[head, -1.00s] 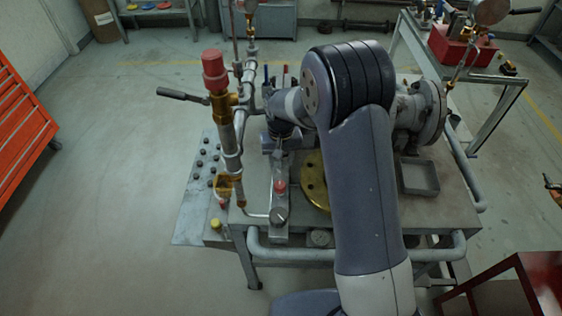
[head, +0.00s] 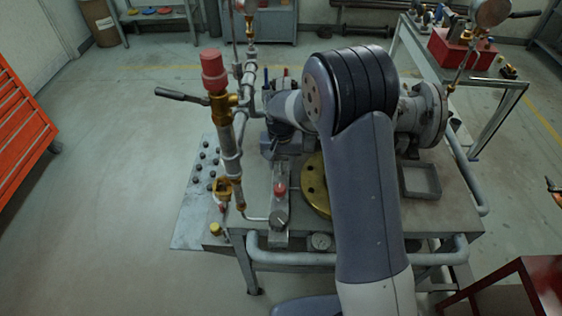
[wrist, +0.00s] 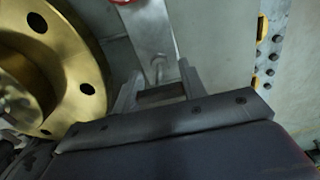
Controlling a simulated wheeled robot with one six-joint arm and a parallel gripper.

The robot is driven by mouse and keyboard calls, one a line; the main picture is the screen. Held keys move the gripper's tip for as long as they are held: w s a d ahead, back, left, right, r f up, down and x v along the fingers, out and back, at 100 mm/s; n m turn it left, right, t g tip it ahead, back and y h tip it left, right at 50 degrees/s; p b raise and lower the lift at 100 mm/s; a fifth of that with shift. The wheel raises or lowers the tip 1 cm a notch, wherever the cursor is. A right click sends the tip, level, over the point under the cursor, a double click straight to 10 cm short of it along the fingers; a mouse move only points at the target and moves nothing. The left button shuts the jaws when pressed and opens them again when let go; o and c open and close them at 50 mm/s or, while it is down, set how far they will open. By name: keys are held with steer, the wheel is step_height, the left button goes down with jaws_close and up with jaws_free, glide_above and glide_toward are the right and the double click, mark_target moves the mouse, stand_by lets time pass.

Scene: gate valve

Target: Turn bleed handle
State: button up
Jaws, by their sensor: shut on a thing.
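A brass flange (head: 314,190) lies close beside the block; it fills the left of the wrist view (wrist: 75,60). An upright pipe (head: 230,150) with a red cap and a side lever (head: 183,95) stands left of my gripper. A grey tray (head: 420,180) lies on the right.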

mark_target(281, 157)
steer(key=o, duration=1)
step_height(281, 157, up, 11)
steer(key=shift+f+b, duration=0.1)
steer(key=shift+b, duration=0.25)
step_height(281, 157, down, 11)
steer(key=shift+p, duration=0.4)
steer(key=shift+n, duration=0.3)
